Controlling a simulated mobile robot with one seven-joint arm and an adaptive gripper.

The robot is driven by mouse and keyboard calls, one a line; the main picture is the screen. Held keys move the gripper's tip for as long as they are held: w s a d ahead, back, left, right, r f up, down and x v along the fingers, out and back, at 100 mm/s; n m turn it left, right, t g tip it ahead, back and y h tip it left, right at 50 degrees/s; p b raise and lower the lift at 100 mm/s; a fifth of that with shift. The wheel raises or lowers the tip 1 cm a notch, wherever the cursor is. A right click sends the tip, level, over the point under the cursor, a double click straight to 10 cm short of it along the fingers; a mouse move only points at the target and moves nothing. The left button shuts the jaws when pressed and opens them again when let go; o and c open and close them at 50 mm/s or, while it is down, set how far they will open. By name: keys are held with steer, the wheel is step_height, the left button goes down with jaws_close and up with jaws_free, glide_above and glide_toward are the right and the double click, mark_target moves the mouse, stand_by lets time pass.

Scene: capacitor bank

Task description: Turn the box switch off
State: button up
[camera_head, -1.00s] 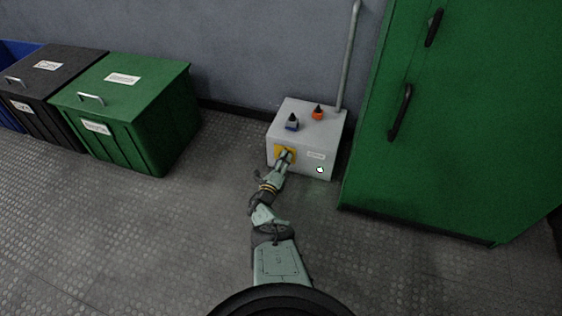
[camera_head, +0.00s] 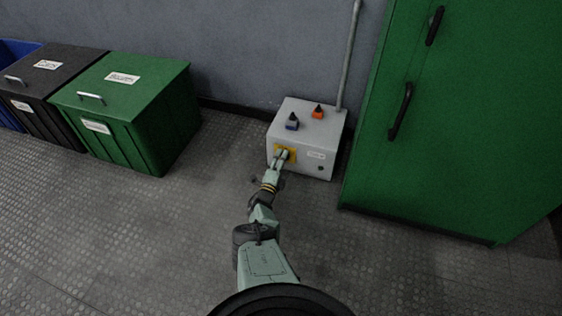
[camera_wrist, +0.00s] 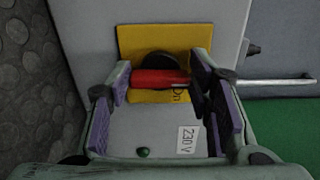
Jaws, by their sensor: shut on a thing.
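The grey box (camera_head: 305,142) stands on the floor against the wall. Its box switch (camera_head: 290,153) has a yellow plate on the front face, largely covered by my gripper in the head view. In the wrist view the switch shows a yellow plate (camera_wrist: 135,45), a black round hub and a red handle (camera_wrist: 160,78) lying level across the picture.
A dark round indicator (camera_head: 320,168) sits on the box front; a green one (camera_wrist: 143,152) shows in the wrist view. A green cabinet (camera_head: 460,130) stands right, bins (camera_head: 125,110) left.

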stand_by(0.3)
steer(key=o, duration=1.1)
steer(key=shift+o, duration=0.2)
